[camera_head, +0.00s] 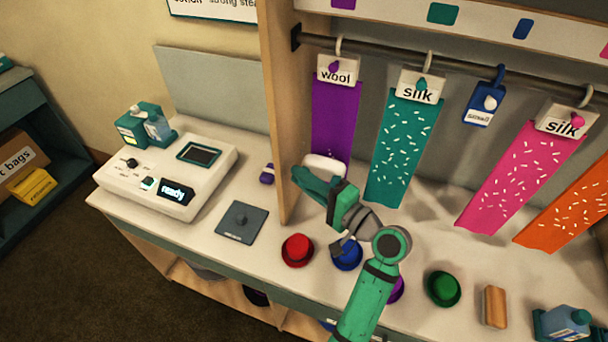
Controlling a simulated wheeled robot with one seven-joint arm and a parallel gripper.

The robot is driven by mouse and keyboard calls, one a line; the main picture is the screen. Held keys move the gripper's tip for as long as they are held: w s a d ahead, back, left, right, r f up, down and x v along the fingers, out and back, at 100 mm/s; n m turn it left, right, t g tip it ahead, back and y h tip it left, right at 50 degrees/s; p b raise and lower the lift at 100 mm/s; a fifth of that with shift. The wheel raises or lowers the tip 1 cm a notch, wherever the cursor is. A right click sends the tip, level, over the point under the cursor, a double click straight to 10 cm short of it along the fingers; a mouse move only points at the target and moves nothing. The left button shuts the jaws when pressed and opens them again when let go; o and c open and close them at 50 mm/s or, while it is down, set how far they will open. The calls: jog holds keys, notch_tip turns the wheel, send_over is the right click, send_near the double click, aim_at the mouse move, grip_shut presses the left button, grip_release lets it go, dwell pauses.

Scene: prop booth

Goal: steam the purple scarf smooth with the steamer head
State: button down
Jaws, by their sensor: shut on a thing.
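The purple scarf (336,110) hangs from the rail under a white tag reading "wool". Most of it looks plain, with a few pale flecks near its lower end. My gripper (318,182) is shut on the white steamer head (325,166), in front of the scarf's lower end. The head hides part of that end, and I cannot tell whether it touches the cloth. The white steamer base (165,175) stands on the counter at left, with a display reading "ready" and a knob.
Teal (405,145), pink (520,175) and orange (575,215) flecked scarves hang to the right. Red (297,250), blue (346,256) and green (442,288) hats stand on the counter, near a brush (495,306). A wooden post (279,110) stands left of the purple scarf.

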jog(key=shift+d+f, duration=0.15)
jog(key=shift+f, duration=0.15)
jog(key=shift+s+a+f, duration=0.15)
jog(key=shift+a+f, duration=0.1)
jog(key=shift+f, duration=0.2)
jog(key=shift+d+f, duration=0.1)
jog(key=shift+d, duration=0.05)
dwell(0.8)
jog(key=shift+d, duration=0.1)
jog(key=shift+s+a, duration=0.25)
jog(key=shift+a, duration=0.05)
jog(key=s+a, duration=0.2)
jog(key=s, duration=0.5)
jog(key=s+a, duration=0.2)
jog(key=s, duration=0.4)
jog(key=shift+s+a, duration=0.25)
jog(key=shift+s, duration=0.15)
